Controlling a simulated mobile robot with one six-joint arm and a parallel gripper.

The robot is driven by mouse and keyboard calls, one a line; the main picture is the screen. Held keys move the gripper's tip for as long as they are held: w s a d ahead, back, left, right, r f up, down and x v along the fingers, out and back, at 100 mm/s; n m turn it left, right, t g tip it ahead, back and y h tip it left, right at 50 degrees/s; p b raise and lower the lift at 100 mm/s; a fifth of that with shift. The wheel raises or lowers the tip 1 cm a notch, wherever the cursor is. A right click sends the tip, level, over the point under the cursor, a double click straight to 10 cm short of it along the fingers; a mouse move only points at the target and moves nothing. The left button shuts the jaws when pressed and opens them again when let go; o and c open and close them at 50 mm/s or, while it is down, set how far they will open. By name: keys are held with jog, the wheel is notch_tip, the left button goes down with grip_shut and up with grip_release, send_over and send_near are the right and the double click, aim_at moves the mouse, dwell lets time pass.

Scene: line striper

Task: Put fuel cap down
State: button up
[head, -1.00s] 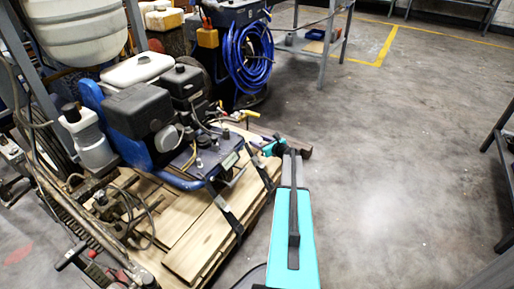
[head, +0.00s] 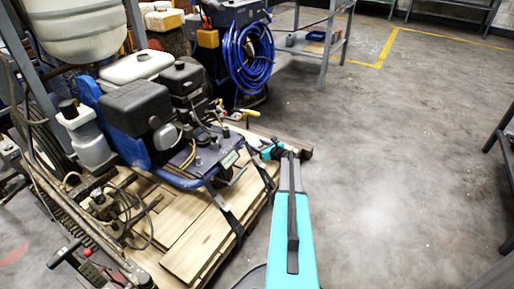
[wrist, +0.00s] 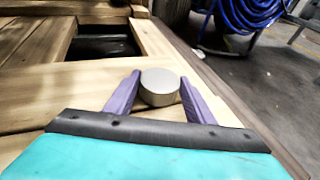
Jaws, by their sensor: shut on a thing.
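My gripper (wrist: 158,88) has two purple fingers, shut on the fuel cap (wrist: 160,87), a short grey cylinder with a flat top. The cap sits between the fingertips, over the wooden pallet (wrist: 85,82) near its right edge. I cannot tell whether the cap touches the boards. The cap cannot be made out there.
The striper's engine and blue frame stand on the pallet (head: 195,250), with black straps at its right side. A coiled blue hose (head: 248,58) hangs behind. A gap opens between boards left of the cap. The floor (head: 400,150) to the right is clear.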

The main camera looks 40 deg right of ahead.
jog(key=shift+f, duration=0.1)
jog(key=o, duration=1)
jog(key=shift+o, duration=0.2)
jog(key=shift+r, duration=0.25)
jog(key=shift+s+a+r+p, duration=0.1)
jog(key=shift+s+p, duration=0.05)
jog(key=shift+s, duration=0.2)
jog(key=shift+s+a+r+p, duration=0.1)
jog(key=shift+s+p, duration=0.05)
jog(key=shift+s, duration=0.2)
jog(key=p+v, duration=0.3)
jog(key=v, duration=0.7)
jog(key=shift+s, duration=0.25)
